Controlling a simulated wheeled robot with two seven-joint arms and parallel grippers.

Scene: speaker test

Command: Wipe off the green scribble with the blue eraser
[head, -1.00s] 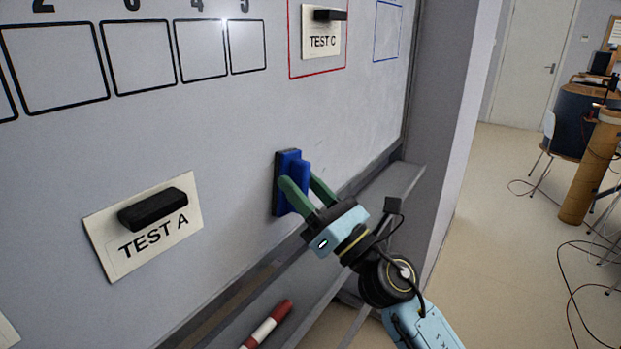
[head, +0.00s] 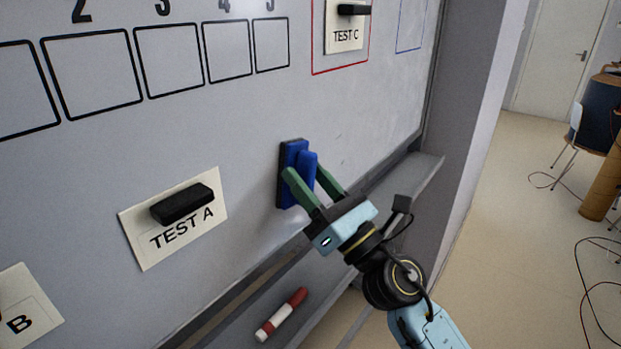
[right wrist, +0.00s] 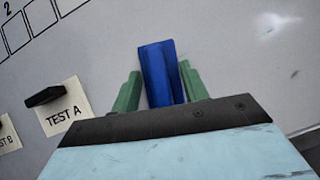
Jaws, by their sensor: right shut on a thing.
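My right gripper (head: 308,178) is shut on the blue eraser (head: 311,175), with its green fingers on either side of the handle. The eraser's dark pad faces the whiteboard (head: 250,120) and appears to be against it, right of the TEST A card. The eraser also shows between the fingers in the right wrist view (right wrist: 162,75). I see no clear green scribble; only small faint marks show on the board, one of them right of the eraser in the wrist view (right wrist: 295,73). What lies behind the eraser is hidden. My left gripper is not in view.
A black block (head: 183,204) sits on the TEST A card (head: 150,248); another is on the TEST C card (head: 343,36) inside a red frame. A red and white marker (head: 281,314) lies on the ledge (head: 240,325) below.

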